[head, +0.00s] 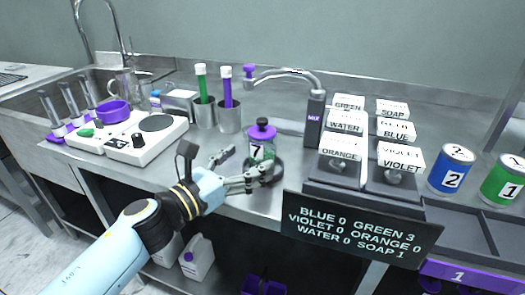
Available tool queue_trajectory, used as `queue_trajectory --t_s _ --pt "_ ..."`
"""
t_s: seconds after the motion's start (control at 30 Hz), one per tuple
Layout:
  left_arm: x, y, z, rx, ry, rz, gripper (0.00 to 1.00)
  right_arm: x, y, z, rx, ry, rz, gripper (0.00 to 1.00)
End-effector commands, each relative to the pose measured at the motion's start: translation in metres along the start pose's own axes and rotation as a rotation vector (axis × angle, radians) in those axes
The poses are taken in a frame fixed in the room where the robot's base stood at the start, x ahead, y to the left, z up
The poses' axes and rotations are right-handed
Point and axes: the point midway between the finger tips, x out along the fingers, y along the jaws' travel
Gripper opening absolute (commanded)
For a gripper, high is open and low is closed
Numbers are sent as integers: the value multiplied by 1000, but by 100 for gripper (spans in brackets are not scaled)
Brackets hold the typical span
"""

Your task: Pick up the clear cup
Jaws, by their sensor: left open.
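My left gripper (250,167) reaches in from the lower left, over the front edge of the steel counter. Its fingers are spread and open. They are close to a purple-capped bottle (262,133) with a "7" on its label and a dark round shape (277,172) at its base. I cannot tell whether the fingers touch either one. A clear, glassy vessel (122,84) stands at the back left by the sink. I cannot tell surely which thing is the clear cup. My right gripper is out of view.
A mixing tap (314,118) and a labelled dispenser block (340,172) stand to the right, above a display sign (360,228). A blue can (450,172) and a green can (502,183) are farther right. A white hotplate device (145,138) stands left.

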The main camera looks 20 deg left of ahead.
Motion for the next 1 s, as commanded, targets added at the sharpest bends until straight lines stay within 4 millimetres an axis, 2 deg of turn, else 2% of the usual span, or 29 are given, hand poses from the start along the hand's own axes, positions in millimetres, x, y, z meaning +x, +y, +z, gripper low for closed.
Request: queue_trajectory --t_s 0.13,0.23,0.4,0.53,1.0 --pt "26 -4 11 -2 -4 0 82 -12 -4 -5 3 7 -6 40" --pt "38 -4 7 -2 -3 0 82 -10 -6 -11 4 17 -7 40" --pt "45 -4 6 0 -1 0 82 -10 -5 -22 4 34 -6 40" --pt "45 -4 6 0 -1 0 82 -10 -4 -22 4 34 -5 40" --pt "44 -4 6 -1 -1 0 22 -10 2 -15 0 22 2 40"
